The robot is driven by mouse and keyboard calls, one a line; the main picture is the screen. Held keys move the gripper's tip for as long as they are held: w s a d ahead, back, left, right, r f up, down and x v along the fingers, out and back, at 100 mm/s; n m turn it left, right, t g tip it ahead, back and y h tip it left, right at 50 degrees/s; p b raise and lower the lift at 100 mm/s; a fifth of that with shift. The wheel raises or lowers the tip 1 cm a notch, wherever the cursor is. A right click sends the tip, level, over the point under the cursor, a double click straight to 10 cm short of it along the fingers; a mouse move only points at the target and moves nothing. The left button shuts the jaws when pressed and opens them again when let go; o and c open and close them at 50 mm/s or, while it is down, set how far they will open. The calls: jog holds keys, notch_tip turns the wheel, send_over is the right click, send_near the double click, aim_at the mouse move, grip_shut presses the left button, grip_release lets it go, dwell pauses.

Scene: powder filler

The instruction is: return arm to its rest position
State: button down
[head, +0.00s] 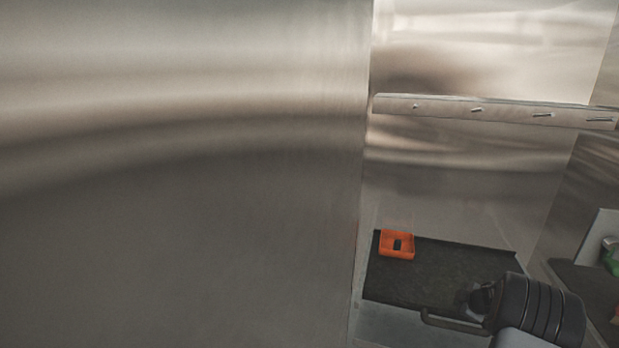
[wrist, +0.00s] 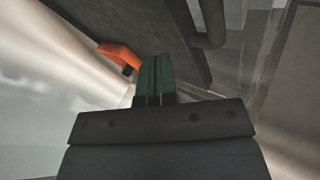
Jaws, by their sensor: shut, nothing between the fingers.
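My gripper (wrist: 154,80) shows in the wrist view with its two green fingers together and nothing between them. In the head view my dark arm reaches in at the lower right, over the near right part of a dark tray (head: 440,262); the fingertips are hard to make out there. An orange open box (head: 397,254) with a small dark item (head: 397,244) in it stands at the tray's back left corner, apart from my gripper. The orange box also shows in the wrist view (wrist: 118,52), beyond the fingers.
A large metal panel (head: 180,170) fills the left of the head view. A metal rail (head: 500,110) with several small pegs runs along the back wall. A dark surface with a green object (head: 611,256) lies at the right edge. The tray's middle is bare.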

jog(key=s+a+r+m+g+h+b, duration=0.1)
jog(key=s+a+r+m+g+h, duration=0.15)
jog(key=s+r+m+h, duration=0.5)
jog(key=s+a+r+m+y+b, duration=0.1)
jog(key=s+a+r+y, duration=0.1)
jog(key=s+a, duration=0.4)
jog(key=s+a+r+m+y+b, duration=0.1)
jog(key=s+a+r+y, duration=0.2)
jog(key=a, duration=1.2)
jog(key=s+a+r+m+y+b, duration=0.1)
jog(key=s+a+r+y, duration=0.2)
jog(key=s+a, duration=0.6)
jog(key=shift+s+a+r+g, duration=0.15)
jog(key=shift+a+r+g, duration=0.25)
jog(key=shift+a, duration=0.35)
